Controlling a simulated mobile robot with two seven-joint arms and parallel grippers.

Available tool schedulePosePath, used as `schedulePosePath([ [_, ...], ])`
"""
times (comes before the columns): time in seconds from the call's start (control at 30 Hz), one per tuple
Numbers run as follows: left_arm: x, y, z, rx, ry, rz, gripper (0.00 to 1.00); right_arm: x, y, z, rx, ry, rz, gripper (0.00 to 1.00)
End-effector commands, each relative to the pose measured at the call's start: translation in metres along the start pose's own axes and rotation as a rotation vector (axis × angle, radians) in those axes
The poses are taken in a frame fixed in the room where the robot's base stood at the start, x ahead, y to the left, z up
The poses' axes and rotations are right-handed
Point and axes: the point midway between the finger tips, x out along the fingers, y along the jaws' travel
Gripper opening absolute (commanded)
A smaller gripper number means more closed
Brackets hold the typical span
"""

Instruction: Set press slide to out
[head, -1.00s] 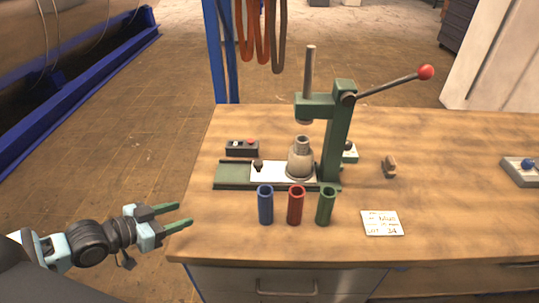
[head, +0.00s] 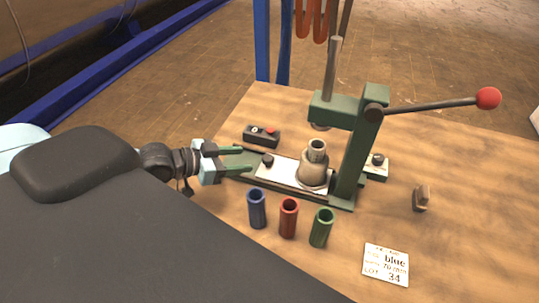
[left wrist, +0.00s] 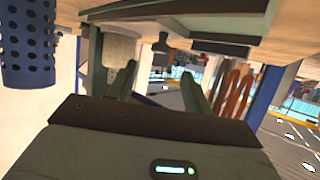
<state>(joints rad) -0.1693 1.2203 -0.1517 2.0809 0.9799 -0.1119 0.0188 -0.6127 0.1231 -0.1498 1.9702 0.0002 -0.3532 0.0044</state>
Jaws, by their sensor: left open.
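The green arbor press (head: 362,150) stands on the bench. Its pale slide plate (head: 284,173) lies on the green base and carries a grey metal fixture (head: 314,172), which sits about under the ram. A black knob (head: 268,159) stands at the plate's left end. My left gripper (head: 247,159) is open and empty, its fingers pointing right at the base's left end, just left of the knob and apart from it as far as I can tell. In the left wrist view the open fingers (left wrist: 160,88) show below a dark knob (left wrist: 160,42). My right gripper is not in view.
Blue (head: 257,208), red (head: 288,217) and green (head: 321,227) tubes stand in front of the press. A black switch box (head: 262,136) sits behind the gripper. A label card (head: 386,264) lies at front right. The red-knobbed lever (head: 487,98) extends right.

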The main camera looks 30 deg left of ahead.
Motion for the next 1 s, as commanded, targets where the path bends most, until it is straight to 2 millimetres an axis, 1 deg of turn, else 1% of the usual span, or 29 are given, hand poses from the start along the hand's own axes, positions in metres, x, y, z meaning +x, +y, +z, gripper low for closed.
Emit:
schedulePosePath([
  [0.23, 0.008, -0.001, 0.002, -0.003, -0.001, -0.001, 0.5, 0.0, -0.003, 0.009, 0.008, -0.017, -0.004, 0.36],
  [0.47, 0.03, 0.0, 0.002, -0.003, 0.001, 0.001, 0.5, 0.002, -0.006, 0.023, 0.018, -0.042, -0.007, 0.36],
  [0.8, 0.064, -0.001, 0.001, -0.002, 0.002, -0.002, 0.5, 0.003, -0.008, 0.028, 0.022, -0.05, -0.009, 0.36],
  [1.0, 0.076, 0.0, 0.0, -0.001, 0.001, -0.001, 0.5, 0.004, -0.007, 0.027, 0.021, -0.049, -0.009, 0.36],
])
